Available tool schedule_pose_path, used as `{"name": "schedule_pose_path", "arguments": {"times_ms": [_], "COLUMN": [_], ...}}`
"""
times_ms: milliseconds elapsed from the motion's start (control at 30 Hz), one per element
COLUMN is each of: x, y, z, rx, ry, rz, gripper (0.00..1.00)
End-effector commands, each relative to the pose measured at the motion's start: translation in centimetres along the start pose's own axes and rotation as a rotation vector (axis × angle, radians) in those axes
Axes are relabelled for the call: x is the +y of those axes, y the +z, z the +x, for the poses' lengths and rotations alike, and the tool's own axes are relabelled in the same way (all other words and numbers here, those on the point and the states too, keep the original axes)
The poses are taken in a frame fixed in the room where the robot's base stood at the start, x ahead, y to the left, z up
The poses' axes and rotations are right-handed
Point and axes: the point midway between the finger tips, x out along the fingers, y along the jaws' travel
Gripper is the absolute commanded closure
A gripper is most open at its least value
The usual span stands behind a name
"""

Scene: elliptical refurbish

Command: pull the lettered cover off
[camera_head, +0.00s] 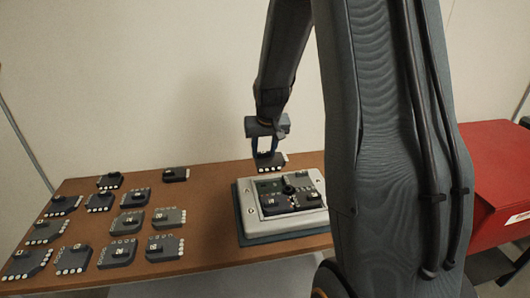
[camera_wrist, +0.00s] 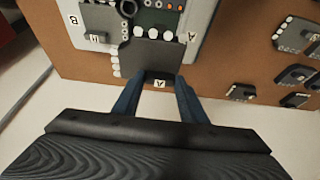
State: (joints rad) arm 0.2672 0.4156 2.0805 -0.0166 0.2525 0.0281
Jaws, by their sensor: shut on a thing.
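My gripper (camera_head: 267,150) is shut on a dark grey cover (camera_head: 271,161) with white round tabs along one edge. In the wrist view the cover (camera_wrist: 150,58) hangs beyond my fingertips (camera_wrist: 160,82), with a label reading A between them. The cover appears raised above the far edge of the pale housing (camera_head: 247,211). An open bay with a green board (camera_wrist: 150,18) shows in the housing, beside a printed A. Other dark covers, one with a lettered label (camera_wrist: 97,38), sit in the housing around a dark round knob (camera_wrist: 127,7).
Several dark lettered covers with white tabs, such as one near the front (camera_head: 117,252), lie on the left of the brown table (camera_head: 205,198). A red box (camera_head: 495,170) stands at the right. A pale wall (camera_head: 150,80) rises behind the table.

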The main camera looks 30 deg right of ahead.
Motion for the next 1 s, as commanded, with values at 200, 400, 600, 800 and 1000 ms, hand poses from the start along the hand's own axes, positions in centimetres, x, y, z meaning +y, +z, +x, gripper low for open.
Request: {"name": "schedule_pose_path", "arguments": {"times_ms": [200,400,600,800,1000], "x": [0.0,0.0,0.0,0.0,0.0], "y": [-0.6,-1.2,-1.8,-2.3,-2.5], "z": [-1.7,-3.0,-4.3,-5.6,-6.1], "rx": [0.0,0.001,0.0,0.001,0.0], "ry": [0.0,0.0,0.0,0.0,0.0], "rz": [0.0,0.0,0.0,0.0,0.0], "gripper": [1.0,1.0,1.0,1.0,1.0]}}
